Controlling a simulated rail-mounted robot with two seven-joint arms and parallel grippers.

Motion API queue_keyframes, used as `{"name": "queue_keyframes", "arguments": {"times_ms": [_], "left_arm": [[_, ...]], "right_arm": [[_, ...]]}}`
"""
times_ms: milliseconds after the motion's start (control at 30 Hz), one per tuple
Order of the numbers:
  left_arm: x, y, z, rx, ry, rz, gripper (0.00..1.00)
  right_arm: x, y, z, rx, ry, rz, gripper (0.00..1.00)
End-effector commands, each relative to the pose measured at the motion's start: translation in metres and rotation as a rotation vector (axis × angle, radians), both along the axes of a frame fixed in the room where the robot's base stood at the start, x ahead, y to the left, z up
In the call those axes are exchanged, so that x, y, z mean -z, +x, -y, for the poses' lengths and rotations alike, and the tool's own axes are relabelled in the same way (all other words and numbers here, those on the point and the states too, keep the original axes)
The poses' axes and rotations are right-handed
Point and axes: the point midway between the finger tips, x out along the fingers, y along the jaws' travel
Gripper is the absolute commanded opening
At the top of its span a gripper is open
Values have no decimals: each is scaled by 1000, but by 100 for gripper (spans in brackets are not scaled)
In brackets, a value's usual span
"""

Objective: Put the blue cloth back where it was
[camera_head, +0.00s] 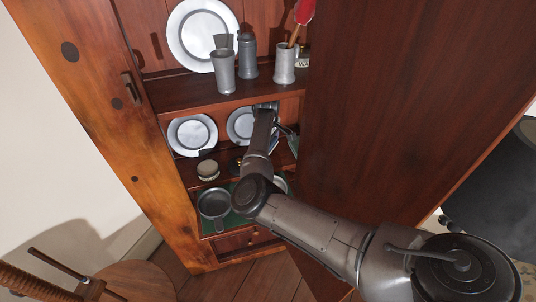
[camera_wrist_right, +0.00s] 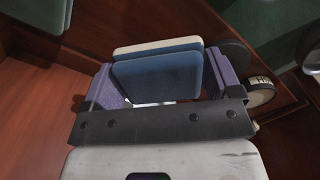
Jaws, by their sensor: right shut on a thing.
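The blue cloth (camera_wrist_right: 158,80) shows in the right wrist view as a flat, folded blue piece with a pale layer behind it. It stands on edge between the purple fingers of my right gripper (camera_wrist_right: 166,86), which is shut on it. In the head view my right arm reaches into the open cabinet (camera_head: 183,98), toward the shelf below the upper one. The gripper end is mostly hidden there by the arm and shelf, and I cannot make out the cloth clearly. My left gripper is in neither view.
The upper shelf holds a large plate (camera_head: 203,35), pewter cups (camera_head: 223,72) and a utensil holder (camera_head: 285,64). Below are plates (camera_head: 192,135), a small round tin (camera_head: 208,170) and a dark pan (camera_head: 214,203).

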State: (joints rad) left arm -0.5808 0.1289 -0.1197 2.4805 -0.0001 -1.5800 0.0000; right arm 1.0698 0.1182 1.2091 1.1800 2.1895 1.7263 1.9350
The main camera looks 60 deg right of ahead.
Motion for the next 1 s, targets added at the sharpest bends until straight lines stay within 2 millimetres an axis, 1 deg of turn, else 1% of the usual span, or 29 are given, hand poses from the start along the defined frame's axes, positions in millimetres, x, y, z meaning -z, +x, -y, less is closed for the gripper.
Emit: {"name": "queue_keyframes", "arguments": {"times_ms": [33, 100, 267, 433, 567, 1000], "left_arm": [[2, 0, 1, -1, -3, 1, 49], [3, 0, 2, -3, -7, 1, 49], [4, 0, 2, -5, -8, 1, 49], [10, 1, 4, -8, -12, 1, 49], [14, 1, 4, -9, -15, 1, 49], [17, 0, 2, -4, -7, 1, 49]], "right_arm": [[8, 0, -1, -2, 0, -3, 62], [13, 0, -1, -1, 0, -2, 62], [20, 0, -1, 0, 0, -1, 62], [43, 0, -1, -1, 0, -3, 62], [55, 0, 1, -1, -2, -2, 62], [59, 1, 3, 0, 0, 1, 62]]}}
